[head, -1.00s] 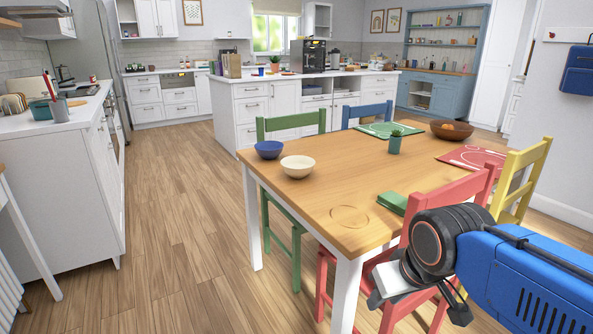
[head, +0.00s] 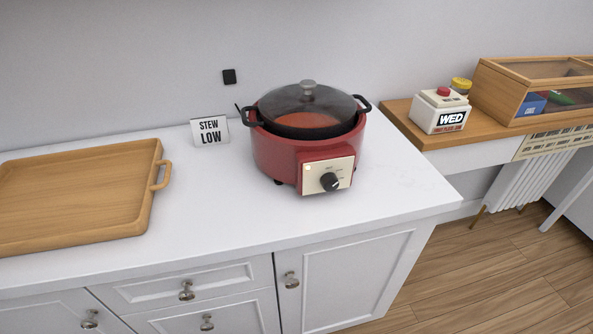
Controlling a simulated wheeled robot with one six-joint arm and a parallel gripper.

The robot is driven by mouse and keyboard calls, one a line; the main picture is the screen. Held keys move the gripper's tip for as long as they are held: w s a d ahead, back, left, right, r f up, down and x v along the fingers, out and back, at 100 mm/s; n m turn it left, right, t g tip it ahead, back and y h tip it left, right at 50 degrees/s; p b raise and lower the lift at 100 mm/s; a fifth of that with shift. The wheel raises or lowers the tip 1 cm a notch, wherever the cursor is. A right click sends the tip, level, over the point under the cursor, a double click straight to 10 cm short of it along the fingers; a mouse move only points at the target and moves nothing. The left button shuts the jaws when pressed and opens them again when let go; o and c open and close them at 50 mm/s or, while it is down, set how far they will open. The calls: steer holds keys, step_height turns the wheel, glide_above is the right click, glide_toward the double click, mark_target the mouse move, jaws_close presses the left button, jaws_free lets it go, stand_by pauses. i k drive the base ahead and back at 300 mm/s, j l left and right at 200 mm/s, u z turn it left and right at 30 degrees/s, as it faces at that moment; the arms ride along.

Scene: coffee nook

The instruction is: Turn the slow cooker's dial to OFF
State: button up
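The red slow cooker (head: 275,155) stands on the white counter near its right end. Its glass lid (head: 308,100) is on, and orange-red food shows through it. The cream control panel on its front carries a black dial (head: 330,181) with a light pointer mark. The labels around the dial are too small to read, so I cannot tell its setting. A small pale square, perhaps a lamp, sits at the panel's upper left. My gripper is not in the current view.
A card reading "STEW LOW" (head: 210,131) stands left of the cooker. A wooden tray (head: 80,200) lies further left. Right, a lower wooden shelf (head: 405,120) holds a "WED" box (head: 440,112) with a red button, and a wooden case (head: 535,90). The counter before the cooker is clear.

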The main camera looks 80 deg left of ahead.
mark_target(329, 180)
steer(key=u, duration=2.5)
